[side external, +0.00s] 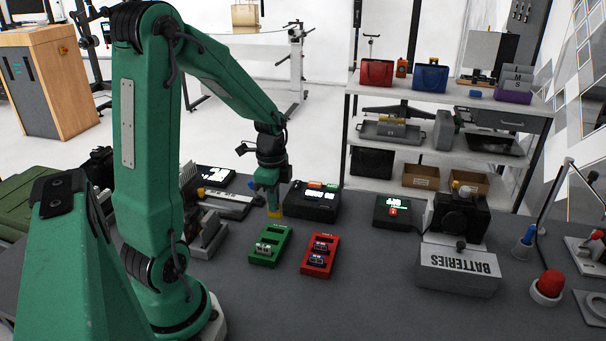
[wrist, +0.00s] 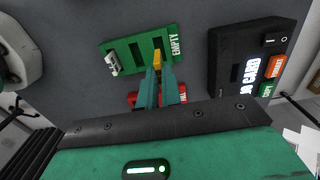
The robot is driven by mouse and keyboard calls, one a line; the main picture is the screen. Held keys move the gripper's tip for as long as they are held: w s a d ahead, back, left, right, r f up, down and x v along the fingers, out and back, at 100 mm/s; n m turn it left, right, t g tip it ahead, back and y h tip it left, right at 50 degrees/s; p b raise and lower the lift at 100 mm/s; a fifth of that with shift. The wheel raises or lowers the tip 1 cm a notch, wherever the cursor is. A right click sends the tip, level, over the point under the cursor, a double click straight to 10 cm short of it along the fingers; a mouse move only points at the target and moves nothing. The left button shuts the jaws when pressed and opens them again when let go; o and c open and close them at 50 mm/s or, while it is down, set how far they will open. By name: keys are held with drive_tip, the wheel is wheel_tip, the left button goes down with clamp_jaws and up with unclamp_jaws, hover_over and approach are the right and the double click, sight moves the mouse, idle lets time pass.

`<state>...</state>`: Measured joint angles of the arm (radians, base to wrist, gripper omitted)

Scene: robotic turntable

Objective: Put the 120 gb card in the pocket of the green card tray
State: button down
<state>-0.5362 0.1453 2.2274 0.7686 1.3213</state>
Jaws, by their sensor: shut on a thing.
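My gripper (side external: 270,188) is shut on a yellow card (side external: 275,212) and holds it low, by the far end of the green card tray (side external: 281,235). No capacity label is readable on the card. In the wrist view, the yellow card (wrist: 157,59) sits between my fingertips (wrist: 158,70) and overlaps the right half of the green tray (wrist: 137,46). The card looks above the tray, but I cannot tell the gap. A pale silver card (wrist: 112,63) is in the tray's left-end pocket. "EMPTY" is printed at the right end.
A red tray (side external: 319,266) with dark cards stands right of the green one. A black reader (wrist: 233,50) showing "CARD" lies beyond. A grey "BATTERIES" box (side external: 458,270) and a red-topped button (side external: 548,285) are further right. The bench in front of the trays is clear.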

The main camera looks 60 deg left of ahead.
sight(275, 217)
drive_tip(key=shift+f, duration=1.45)
drive_tip(key=shift+f, duration=1.6)
idle(1.0)
drive_tip(key=c, duration=1.5)
unclamp_jaws()
drive_tip(key=shift+r, duration=0.2)
drive_tip(key=shift+r, duration=3.75)
drive_tip(key=shift+d, duration=0.1)
